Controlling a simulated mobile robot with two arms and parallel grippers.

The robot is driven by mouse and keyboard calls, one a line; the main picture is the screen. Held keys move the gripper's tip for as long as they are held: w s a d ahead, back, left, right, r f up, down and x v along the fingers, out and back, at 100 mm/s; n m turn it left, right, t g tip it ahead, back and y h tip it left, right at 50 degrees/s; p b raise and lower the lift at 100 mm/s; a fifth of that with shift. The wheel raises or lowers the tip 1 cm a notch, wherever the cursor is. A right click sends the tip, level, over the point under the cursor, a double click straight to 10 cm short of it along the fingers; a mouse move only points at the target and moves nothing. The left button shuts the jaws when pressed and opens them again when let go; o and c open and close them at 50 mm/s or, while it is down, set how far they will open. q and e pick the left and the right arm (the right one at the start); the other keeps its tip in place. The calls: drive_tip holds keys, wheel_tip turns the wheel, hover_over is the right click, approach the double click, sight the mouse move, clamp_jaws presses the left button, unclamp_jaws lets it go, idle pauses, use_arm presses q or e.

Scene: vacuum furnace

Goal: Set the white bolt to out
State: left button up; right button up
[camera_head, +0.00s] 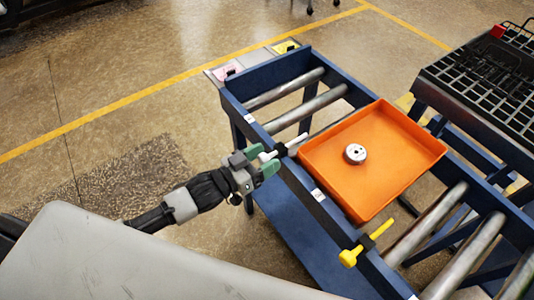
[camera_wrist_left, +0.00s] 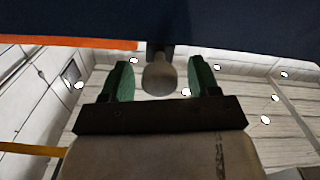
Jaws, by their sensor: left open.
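The white bolt (camera_head: 297,140) sits in a dark bracket on the near side rail of the blue roller conveyor, next to the orange tray. My left gripper (camera_head: 263,160) is open, with one finger on each side of the knob. Gaps show between the knob and both fingers in the left wrist view, so it is not clamped. My right gripper is not in view.
The orange tray (camera_head: 343,196) rests on the rollers and holds a small metal round part (camera_head: 355,153). A yellow bolt (camera_head: 366,243) sits farther along the same rail. A dark grid rack (camera_head: 485,85) stands at the right. Floor left of the conveyor is clear.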

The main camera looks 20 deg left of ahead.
use_arm(q)
drive_tip(key=shift+w+d, duration=0.35)
drive_tip(key=shift+w, duration=0.1)
clamp_jaws()
drive_tip(key=p+v, duration=0.2)
drive_tip(key=v, duration=0.5)
drive_tip(key=shift+s+a+p, duration=0.1)
drive_tip(key=shift+s+p, duration=0.1)
drive_tip(key=shift+p, duration=0.2)
drive_tip(key=shift+w, duration=0.1)
unclamp_jaws()
drive_tip(key=shift+a, duration=0.1)
drive_tip(key=b+v, duration=0.1)
drive_tip(key=v, duration=1)
drive_tip(key=shift+b, duration=0.3)
